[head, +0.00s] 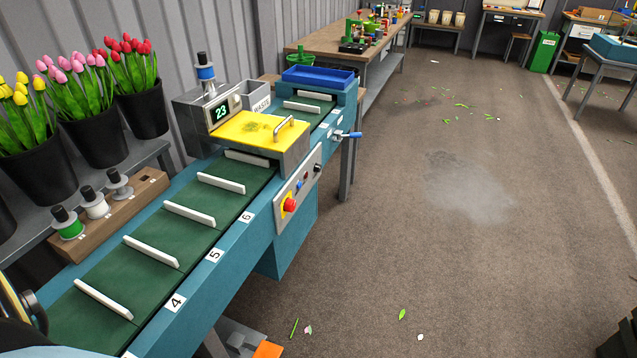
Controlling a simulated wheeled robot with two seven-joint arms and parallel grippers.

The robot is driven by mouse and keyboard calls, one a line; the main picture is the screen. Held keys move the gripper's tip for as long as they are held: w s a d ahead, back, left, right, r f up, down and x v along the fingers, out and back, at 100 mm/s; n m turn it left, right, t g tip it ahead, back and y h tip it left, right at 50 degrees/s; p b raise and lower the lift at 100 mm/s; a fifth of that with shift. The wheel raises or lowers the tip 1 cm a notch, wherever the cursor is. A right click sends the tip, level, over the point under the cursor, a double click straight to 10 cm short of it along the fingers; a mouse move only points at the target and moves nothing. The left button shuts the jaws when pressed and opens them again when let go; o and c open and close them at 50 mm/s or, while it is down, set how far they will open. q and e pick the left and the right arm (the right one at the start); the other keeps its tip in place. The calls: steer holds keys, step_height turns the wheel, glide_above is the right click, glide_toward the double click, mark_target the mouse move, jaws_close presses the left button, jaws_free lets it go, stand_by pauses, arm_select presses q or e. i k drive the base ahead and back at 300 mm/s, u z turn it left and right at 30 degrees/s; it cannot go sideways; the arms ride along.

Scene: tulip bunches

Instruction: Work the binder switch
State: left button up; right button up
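The binder (262,135) is a grey machine with a yellow lid and a metal handle, standing across a green conveyor (165,235). Its display (221,112) reads 23. A sloping grey control panel (300,186) on its right side carries a red mushroom button (289,204) on a yellow plate, a small blue control (298,187) and a dark knob (318,168). Which of these is the binder switch, and how it is set, I cannot tell. A lever with a blue grip (347,134) sticks out beyond the panel. Neither of my grippers can be made out.
Black buckets of yellow, pink and red tulips (75,110) stand left of the conveyor. A wooden rack (105,215) holds several spools. A blue tray (318,77) sits at the conveyor's far end. The floor (450,220) to the right is open, with scattered leaves.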

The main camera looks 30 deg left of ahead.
mark_target(289, 204)
steer(key=i, duration=3.2)
steer(key=u, duration=3.3)
